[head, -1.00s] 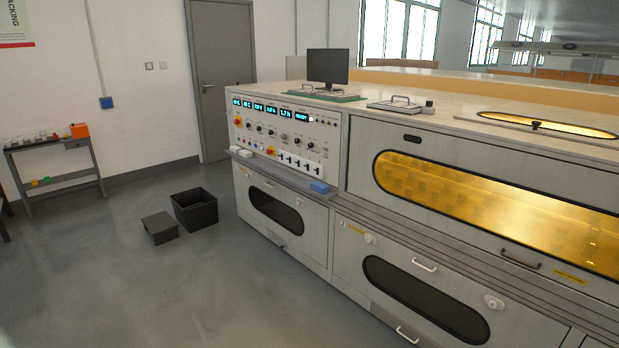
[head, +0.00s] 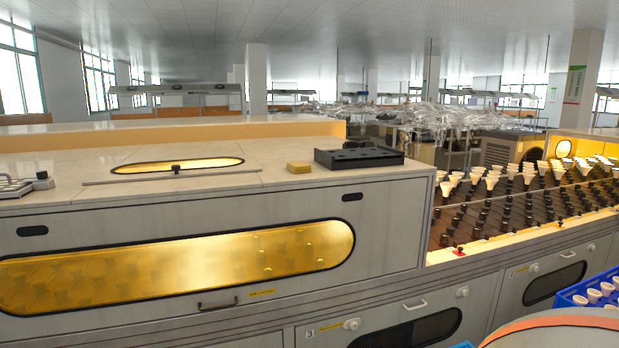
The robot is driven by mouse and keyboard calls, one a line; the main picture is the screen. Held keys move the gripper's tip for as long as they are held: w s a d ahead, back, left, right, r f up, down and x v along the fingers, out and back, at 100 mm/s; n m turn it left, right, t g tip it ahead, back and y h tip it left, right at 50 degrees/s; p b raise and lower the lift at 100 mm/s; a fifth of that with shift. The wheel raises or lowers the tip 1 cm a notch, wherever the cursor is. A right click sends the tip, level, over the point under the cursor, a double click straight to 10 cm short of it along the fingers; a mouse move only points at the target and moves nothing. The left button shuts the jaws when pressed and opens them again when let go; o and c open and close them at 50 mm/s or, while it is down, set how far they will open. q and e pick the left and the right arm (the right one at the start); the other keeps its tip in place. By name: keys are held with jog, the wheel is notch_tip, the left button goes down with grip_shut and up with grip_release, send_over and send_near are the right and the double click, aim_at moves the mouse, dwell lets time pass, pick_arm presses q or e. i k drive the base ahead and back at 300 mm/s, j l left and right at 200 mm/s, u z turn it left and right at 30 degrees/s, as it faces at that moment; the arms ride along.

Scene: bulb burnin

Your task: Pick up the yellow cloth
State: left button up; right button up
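A small folded yellow cloth (head: 299,167) lies flat on the pale top of the long machine cabinet (head: 225,182), in the middle of the head view. It sits just left of a black tray (head: 358,157), with a small gap between them. Neither of my grippers shows in the view.
A lidded oval window (head: 177,166) and a thin bar lie left of the cloth. A metal-handled plate (head: 20,185) is at the far left. Rows of white bulbs (head: 500,177) stand on the right. A blue crate (head: 590,290) of white bulbs is at lower right.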

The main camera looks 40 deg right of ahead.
aim_at(297, 168)
jog(key=i+l+z, duration=0.2)
jog(key=i+z, duration=0.65)
jog(key=i, duration=0.05)
